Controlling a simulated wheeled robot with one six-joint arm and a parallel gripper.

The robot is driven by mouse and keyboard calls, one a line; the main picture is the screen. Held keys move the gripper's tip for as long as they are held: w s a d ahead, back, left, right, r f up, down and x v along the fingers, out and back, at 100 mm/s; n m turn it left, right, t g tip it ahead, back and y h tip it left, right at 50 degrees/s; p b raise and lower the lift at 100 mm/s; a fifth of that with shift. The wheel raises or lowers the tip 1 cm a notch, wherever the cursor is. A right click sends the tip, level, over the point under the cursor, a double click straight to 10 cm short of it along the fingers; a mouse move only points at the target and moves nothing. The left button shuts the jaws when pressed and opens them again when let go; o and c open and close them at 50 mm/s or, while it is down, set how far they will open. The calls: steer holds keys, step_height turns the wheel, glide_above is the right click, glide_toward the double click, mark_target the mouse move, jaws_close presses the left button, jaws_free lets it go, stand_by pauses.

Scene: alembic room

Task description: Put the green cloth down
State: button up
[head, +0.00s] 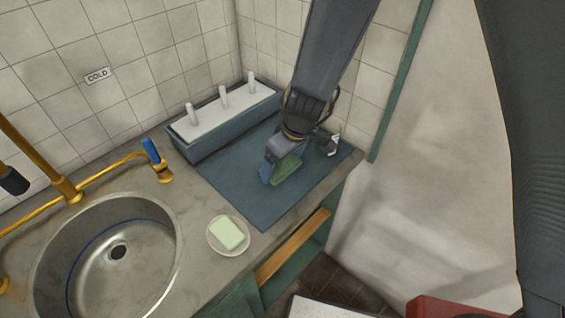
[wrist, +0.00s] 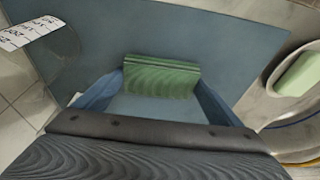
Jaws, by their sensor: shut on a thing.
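The green cloth (head: 286,168) is folded and held between the fingers of my gripper (head: 283,165), over the blue mat (head: 240,190) on the counter. In the wrist view the green cloth (wrist: 160,77) spans the gap between the two blue fingertips of my gripper (wrist: 160,82), with the blue mat (wrist: 215,30) behind it. I cannot tell whether the cloth touches the mat.
A blue-grey rack (head: 225,118) with white pegs stands behind the mat. A labelled clear vessel (wrist: 45,50) is close to my gripper. Soap (head: 227,233) on a dish and a sink (head: 160,245) lie left. The mat's front part is clear.

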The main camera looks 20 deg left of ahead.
steer(key=shift+f, duration=0.1)
steer(key=o, duration=0.9)
steer(key=b+v, duration=0.1)
steer(key=v, duration=1.1)
steer(key=s+d+m+h, duration=0.1)
steer(key=d+m, duration=0.3)
steer(key=d, duration=0.6)
steer(key=s+d+r+m, duration=0.1)
steer(key=d+m, duration=0.3)
steer(key=d, duration=0.7)
steer(key=s+d+r+m+h, duration=0.1)
steer(key=d+m, duration=0.3)
steer(key=d, duration=0.7)
steer(key=shift+s+d+r+m+t+h, duration=0.15)
steer(key=shift+s+m+t+h, duration=0.15)
steer(key=shift+s, duration=0.25)
